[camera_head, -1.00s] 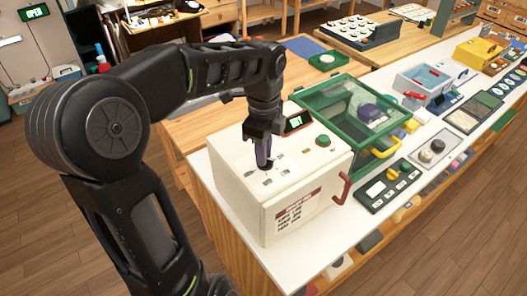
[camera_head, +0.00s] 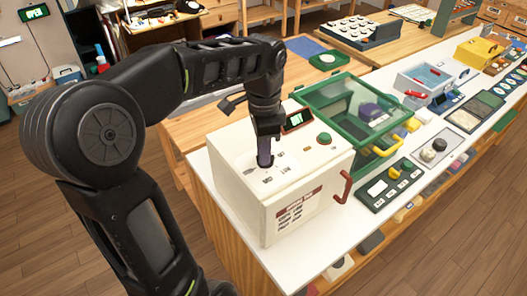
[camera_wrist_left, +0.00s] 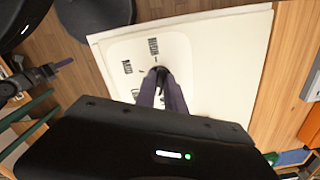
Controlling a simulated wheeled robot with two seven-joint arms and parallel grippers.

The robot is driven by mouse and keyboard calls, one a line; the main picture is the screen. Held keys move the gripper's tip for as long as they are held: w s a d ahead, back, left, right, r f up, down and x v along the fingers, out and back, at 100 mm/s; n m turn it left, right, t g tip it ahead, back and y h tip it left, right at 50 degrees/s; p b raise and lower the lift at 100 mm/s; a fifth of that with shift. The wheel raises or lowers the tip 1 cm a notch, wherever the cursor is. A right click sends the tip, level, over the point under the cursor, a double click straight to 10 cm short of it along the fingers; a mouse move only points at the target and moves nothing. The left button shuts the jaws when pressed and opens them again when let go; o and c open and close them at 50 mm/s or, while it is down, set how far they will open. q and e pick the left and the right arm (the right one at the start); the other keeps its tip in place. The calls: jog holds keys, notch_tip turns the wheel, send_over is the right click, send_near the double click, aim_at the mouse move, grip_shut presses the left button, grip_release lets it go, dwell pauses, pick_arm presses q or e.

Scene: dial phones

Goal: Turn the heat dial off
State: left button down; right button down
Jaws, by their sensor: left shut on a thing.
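A white box-shaped appliance (camera_head: 300,222) with a red handle stands at the left end of the white counter. Its top has a dial panel with small dark labels, which also shows in the left wrist view (camera_wrist_left: 176,50). My left gripper (camera_head: 264,160) points down onto this panel, its fingers shut on the heat dial. In the left wrist view the fingers (camera_wrist_left: 160,80) close together over the dial, which they mostly hide, so I cannot read its setting.
A green button (camera_head: 324,138) and a small display (camera_head: 298,120) sit on the appliance top, close to my left gripper. A green-framed clear case (camera_head: 340,100) stands just right of it. Trays and other boxes line the counter farther right.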

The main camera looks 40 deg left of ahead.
pick_arm(q)
jog(key=n, duration=0.4)
jog(key=shift+d+n+b, duration=0.1)
jog(key=shift+n+b, duration=0.2)
jog(key=shift+b, duration=0.05)
dwell(0.3)
jog(key=c, duration=1.4)
grip_release()
jog(key=shift+c, duration=0.2)
jog(key=shift+r, duration=0.1)
